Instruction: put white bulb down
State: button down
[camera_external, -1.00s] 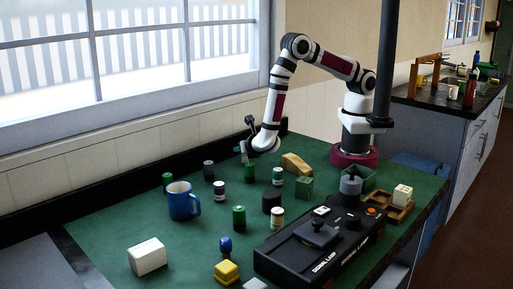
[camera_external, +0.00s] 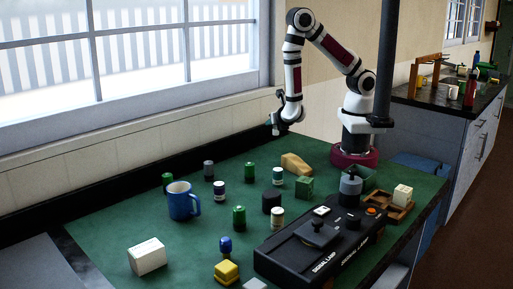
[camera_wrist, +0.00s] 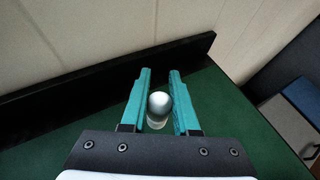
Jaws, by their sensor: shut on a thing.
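The white bulb (camera_wrist: 159,102) sits between the teal fingers of my gripper (camera_wrist: 158,98) in the wrist view. Its rounded top faces the camera, and its lower part is partly hidden by the fingers and the view angle. My gripper is shut on it. In the external view my gripper (camera_external: 274,129) points down above the back of the green table (camera_external: 120,230), near the wall. The bulb is too small to make out clearly there.
A blue mug (camera_external: 181,202) is at left. The black signal lamp box (camera_external: 300,258) is at front right. A dark ledge (camera_wrist: 70,93) runs along the wall.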

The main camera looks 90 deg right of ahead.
aim_at(273, 148)
notch_tip(273, 148, down, 6)
jog(key=shift+f, duration=0.25)
jog(key=shift+f, duration=0.15)
jog(key=c, duration=0.7)
grip_release()
jog(key=shift+o, duration=0.2)
